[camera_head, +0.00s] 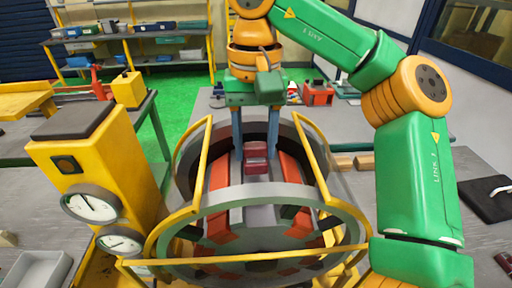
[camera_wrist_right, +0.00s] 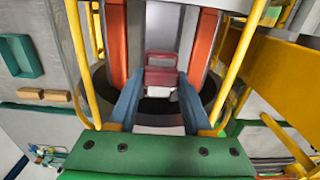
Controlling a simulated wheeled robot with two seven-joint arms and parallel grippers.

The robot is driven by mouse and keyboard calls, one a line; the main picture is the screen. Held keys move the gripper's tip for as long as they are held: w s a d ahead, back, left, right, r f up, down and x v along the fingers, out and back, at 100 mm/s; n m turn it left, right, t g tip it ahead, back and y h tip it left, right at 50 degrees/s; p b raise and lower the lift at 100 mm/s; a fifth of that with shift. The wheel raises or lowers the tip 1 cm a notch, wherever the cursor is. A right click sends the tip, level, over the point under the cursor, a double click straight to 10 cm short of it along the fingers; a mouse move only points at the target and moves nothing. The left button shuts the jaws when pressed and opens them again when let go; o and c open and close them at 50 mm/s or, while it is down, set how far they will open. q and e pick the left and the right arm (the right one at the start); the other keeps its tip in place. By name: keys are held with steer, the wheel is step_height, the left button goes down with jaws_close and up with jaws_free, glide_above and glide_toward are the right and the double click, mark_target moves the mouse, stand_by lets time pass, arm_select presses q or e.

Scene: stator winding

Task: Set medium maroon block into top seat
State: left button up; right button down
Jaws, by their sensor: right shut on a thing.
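The maroon block (camera_head: 256,158) is between the two blue fingers of my right gripper (camera_head: 255,150), which points down into the ring-shaped stator (camera_head: 187,170). In the right wrist view the block (camera_wrist_right: 161,78) sits at the tips of my right gripper's (camera_wrist_right: 160,84) fingers. The block lies over the grey inner wall between two orange-red bars (camera_head: 219,182) (camera_head: 291,168). I cannot tell whether its underside touches the seat. My left gripper is not in view.
Yellow bars (camera_head: 196,168) and a front ring (camera_head: 170,240) surround the stator closely. A yellow gauge stand (camera_head: 92,165) is at the left. Wooden blocks (camera_head: 364,162) lie on the table behind at right. A black pad (camera_head: 486,199) lies at far right.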

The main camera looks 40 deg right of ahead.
mark_target(257, 143)
steer(key=shift+s, duration=0.4)
steer(key=shift+w+f+b, duration=0.2)
steer(key=shift+f+b, duration=0.25)
steer(key=shift+f, duration=0.05)
steer(key=shift+w+f+b, duration=0.15)
steer(key=shift+f+b, duration=0.25)
steer(key=shift+f, duration=0.1)
steer(key=shift+s+f+b, duration=0.15)
steer(key=shift+f+b, duration=0.15)
steer(key=shift+f, duration=0.05)
steer(key=shift+f, duration=0.15)
steer(key=shift+c, duration=1.3)
jaws_free()
step_height(257, 143, up, 6)
steer(key=p, duration=0.3)
steer(key=shift+f, duration=0.2)
steer(key=shift+r+b, duration=0.3)
steer(key=shift+b, duration=0.05)
steer(key=shift+s+r, duration=0.1)
steer(key=shift+r, duration=0.35)
